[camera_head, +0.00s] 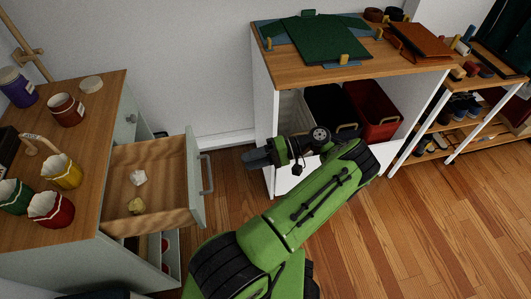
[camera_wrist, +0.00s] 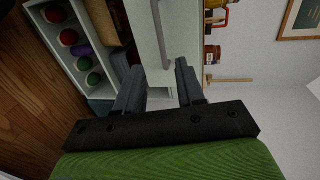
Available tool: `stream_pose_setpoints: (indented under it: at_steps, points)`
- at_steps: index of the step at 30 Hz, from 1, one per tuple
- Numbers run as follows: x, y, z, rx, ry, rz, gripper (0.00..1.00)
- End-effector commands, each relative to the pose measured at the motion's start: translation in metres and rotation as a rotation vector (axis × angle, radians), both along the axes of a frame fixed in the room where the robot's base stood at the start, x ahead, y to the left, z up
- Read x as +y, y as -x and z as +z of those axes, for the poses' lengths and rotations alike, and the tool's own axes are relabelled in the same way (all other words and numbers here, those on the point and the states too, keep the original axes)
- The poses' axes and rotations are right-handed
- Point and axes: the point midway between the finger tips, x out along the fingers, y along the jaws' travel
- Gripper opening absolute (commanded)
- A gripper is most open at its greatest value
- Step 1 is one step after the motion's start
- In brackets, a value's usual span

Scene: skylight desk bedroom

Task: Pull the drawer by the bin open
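The wooden drawer (camera_head: 150,180) of the left cabinet stands pulled out, with two small crumpled lumps inside. Its pale front (camera_head: 193,165) carries a grey bar handle (camera_head: 207,174). In the wrist view, turned sideways, the drawer front (camera_wrist: 142,28) and handle (camera_wrist: 160,35) lie beyond my fingers. My gripper (camera_head: 248,158) is right of the handle, apart from it in the head view. The wrist view shows my gripper (camera_wrist: 158,80) open, with nothing between its fingers. A black bin (camera_head: 330,110) and a red bin (camera_head: 378,112) sit under the right table; which bin is meant I cannot tell.
The cabinet top (camera_head: 95,100) holds several jars and paper bags. Below the drawer, an open shelf (camera_wrist: 50,60) holds coloured balls. The white-sided table (camera_head: 263,105) stands behind my gripper. A narrow strip of wood floor (camera_head: 228,185) lies between cabinet and table.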

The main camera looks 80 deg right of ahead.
Motion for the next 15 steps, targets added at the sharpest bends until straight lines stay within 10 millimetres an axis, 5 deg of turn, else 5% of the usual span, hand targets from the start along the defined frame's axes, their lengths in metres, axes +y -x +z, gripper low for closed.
stream_pose_setpoints:
  at_steps: [6, 15]
  points:
    - [-0.012, 0.032, 0.007, -0.005, 0.001, -0.003, 0.38]
    - [-0.015, 0.041, 0.009, -0.001, -0.002, 0.001, 0.38]
